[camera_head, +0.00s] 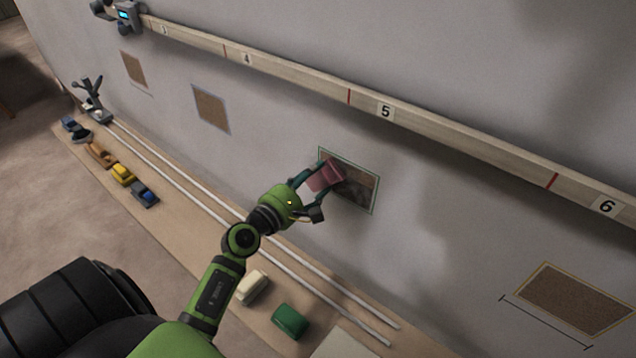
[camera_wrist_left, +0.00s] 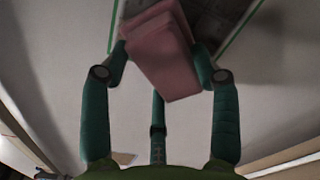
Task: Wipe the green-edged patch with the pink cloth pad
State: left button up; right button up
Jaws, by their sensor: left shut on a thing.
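The green-edged patch (camera_head: 362,185) is on the grey wall below the numbered rail. Its surface is brown near the top and darker, smudged lower down. My left gripper (camera_head: 316,186) is shut on the pink cloth pad (camera_head: 325,176), which lies over the left part of the patch. In the left wrist view the pad (camera_wrist_left: 160,50) sits between the two fingertips, with the dark patch (camera_wrist_left: 215,18) and its green edge behind it. I cannot tell whether the pad touches the surface. The pad and fingers hide the patch's left part. My right gripper is not in view.
A wooden rail (camera_head: 440,123) with numbers crosses the wall above. A yellow-edged patch (camera_head: 573,298) is at lower right, a blue-edged one (camera_head: 211,109) at left.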

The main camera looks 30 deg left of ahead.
aim_at(328, 181)
pick_arm(q)
jog(key=a+r, duration=0.1)
jog(key=a+r+p, duration=0.1)
jog(key=shift+w+a, duration=0.15)
jog(key=shift+a, duration=0.15)
jog(key=shift+s+d+f+p, duration=0.15)
jog(key=shift+d+p, duration=0.55)
jog(key=shift+d, duration=0.95)
jog(key=shift+s+d+r+p, duration=0.1)
jog(key=shift+d+p, duration=0.6)
jog(key=shift+d, duration=0.9)
jog(key=shift+d+p, duration=0.3)
jog(key=shift+d, duration=0.2)
jog(key=shift+s+d+p, duration=0.2)
jog(key=shift+d+p, duration=0.4)
jog(key=shift+d, duration=1.25)
jog(key=shift+s+d+p, duration=0.15)
jog(key=shift+d+p, duration=0.4)
jog(key=shift+d, duration=1.3)
jog(key=shift+s, duration=0.1)
